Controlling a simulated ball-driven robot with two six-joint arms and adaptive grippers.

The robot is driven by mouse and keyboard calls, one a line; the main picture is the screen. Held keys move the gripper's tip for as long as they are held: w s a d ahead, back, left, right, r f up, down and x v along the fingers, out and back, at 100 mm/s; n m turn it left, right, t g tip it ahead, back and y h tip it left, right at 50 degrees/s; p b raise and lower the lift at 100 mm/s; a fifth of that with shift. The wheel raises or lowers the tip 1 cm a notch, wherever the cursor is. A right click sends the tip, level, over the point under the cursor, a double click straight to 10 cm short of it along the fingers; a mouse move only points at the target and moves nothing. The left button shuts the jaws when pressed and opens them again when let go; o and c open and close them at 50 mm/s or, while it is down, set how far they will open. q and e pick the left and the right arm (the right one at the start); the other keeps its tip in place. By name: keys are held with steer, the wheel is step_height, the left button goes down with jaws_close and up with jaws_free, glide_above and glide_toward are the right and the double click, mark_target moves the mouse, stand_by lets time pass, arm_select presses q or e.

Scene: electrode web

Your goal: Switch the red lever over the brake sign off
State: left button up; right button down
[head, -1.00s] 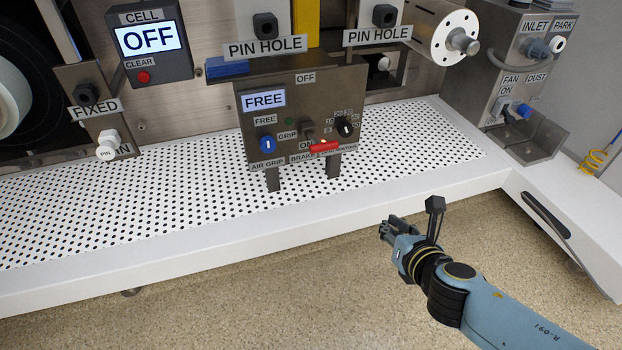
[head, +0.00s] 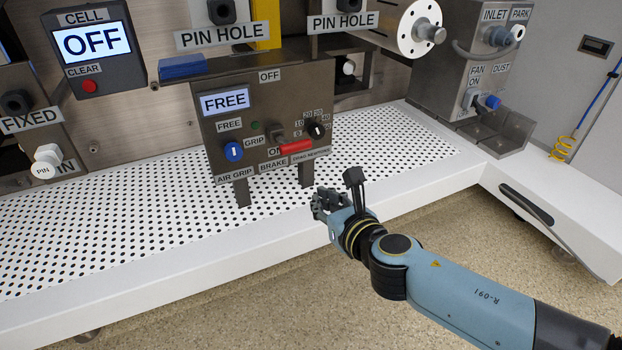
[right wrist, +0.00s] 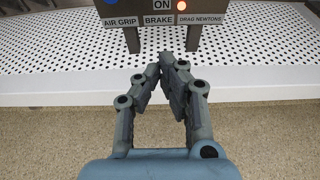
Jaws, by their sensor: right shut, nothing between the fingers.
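The red lever (head: 295,147) sits low on the front of a grey control box (head: 240,112). Its red grip lies nearly level, beside the ON label (head: 274,152) and above the BRAKE sign (head: 273,164). The OFF label (head: 269,76) is higher on the box. My right gripper (head: 318,204) is below and right of the box, near the table's front edge, apart from the lever. In the right wrist view its fingers (right wrist: 161,66) are together and empty, below the BRAKE sign (right wrist: 158,20). My left gripper is out of view.
A blue knob (head: 234,151) and a black dial (head: 316,131) flank the lever. The box stands on two legs over a white perforated table (head: 120,230). A grey switch box (head: 460,70) stands at right. The floor in front is clear.

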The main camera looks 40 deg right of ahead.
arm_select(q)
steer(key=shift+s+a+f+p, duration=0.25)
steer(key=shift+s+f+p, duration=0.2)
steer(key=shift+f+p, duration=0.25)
arm_select(e)
steer(key=w+d, duration=0.2)
steer(key=w, duration=0.8)
steer(key=shift+w+d+r, duration=0.25)
steer(key=shift+r, duration=0.15)
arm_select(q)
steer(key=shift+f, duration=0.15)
arm_select(e)
steer(key=shift+r, duration=0.1)
